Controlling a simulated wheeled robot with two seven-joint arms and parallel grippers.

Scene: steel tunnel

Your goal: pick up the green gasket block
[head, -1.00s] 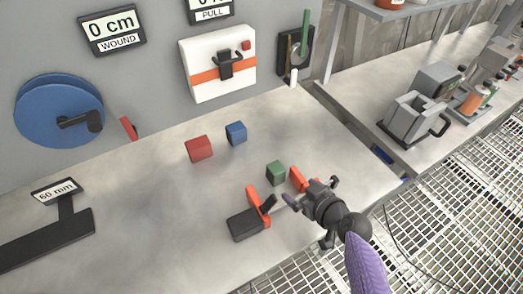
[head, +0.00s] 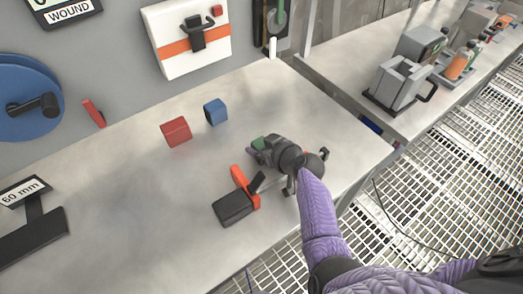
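The green gasket block (head: 257,143) is on the steel bench, mostly hidden behind my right gripper. Only a small green patch shows. My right gripper (head: 256,150) is right at the block, its arm coming in from the lower right. One purple fingertip shows at the near left side of the block. The other finger is hidden, so I cannot tell whether the fingers touch or grip the block. My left gripper is not in view.
A red block (head: 176,131) and a blue block (head: 215,112) sit farther back on the bench. A black tool with an orange lever (head: 235,207) lies just in front of my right gripper. The bench's left middle is clear. Grey grating (head: 440,190) lies beyond its right edge.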

